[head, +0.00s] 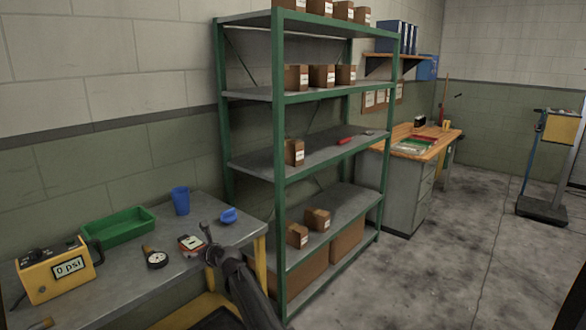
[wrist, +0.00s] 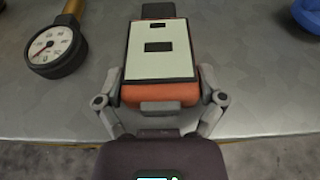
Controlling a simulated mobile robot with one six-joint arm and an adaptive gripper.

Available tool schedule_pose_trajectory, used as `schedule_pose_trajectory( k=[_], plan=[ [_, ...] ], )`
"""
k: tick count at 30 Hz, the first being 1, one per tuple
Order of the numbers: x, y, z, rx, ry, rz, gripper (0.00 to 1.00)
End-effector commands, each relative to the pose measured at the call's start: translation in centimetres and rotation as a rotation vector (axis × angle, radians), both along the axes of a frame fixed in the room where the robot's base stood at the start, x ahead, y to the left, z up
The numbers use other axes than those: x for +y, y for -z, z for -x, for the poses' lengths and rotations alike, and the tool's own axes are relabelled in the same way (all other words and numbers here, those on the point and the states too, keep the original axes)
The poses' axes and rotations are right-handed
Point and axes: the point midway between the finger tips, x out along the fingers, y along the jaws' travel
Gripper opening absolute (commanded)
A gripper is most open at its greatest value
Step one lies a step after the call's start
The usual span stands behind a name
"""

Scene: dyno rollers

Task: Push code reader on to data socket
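The code reader (wrist: 158,50) is an orange-red device with a pale face and a dark far end. In the wrist view it lies straight ahead of my gripper (wrist: 160,88), whose two fingers press against both sides of its near orange end. In the head view the code reader (head: 190,243) shows small over the grey workbench, just left of my gripper (head: 207,250). I cannot tell whether it touches the bench top. I cannot make out a data socket in either view.
On the workbench (head: 120,290) are a round gauge (head: 157,259), a yellow "0 psi" box (head: 57,275), a green tray (head: 117,226), a blue cup (head: 180,201) and a blue object (head: 228,215). A green shelf rack (head: 279,150) stands right of it. Open floor (head: 440,270) lies further right.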

Motion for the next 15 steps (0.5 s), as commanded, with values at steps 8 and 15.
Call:
schedule_pose_trajectory(
  k=[8,15],
  plan=[
    [0.0,-0.2,0.0,0.000,0.000,0.000,0.38],
    [0.0,-1.1,0.0,0.000,0.000,0.000,0.38]
  ],
)
